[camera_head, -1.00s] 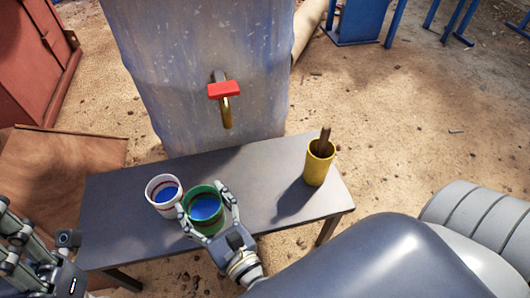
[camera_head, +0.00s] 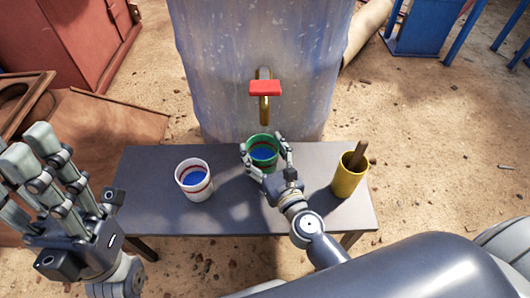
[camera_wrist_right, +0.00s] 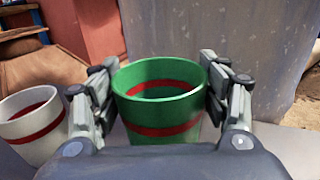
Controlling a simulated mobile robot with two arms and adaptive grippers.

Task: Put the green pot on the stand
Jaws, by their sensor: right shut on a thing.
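The green pot (camera_head: 263,153) has a red band and something blue inside. It is upright in the head view, below the tap on the drum. My right gripper (camera_head: 266,158) is shut on it, with fingers on both sides of it. The right wrist view shows the pot (camera_wrist_right: 160,98) between the fingers (camera_wrist_right: 160,88). It appears to be near the back edge of the grey bench (camera_head: 150,165); its underside is hidden, so I cannot tell whether it touches. My left gripper (camera_head: 48,165) is at the left, empty, with its fingers extended. I cannot identify a separate stand.
A white pot (camera_head: 194,181) with a red band stands left on the bench and in the right wrist view (camera_wrist_right: 30,122). A yellow cup (camera_head: 347,181) with brown sticks stands at the right end. A large drum (camera_head: 262,50) with a red-handled tap (camera_head: 264,88) rises behind.

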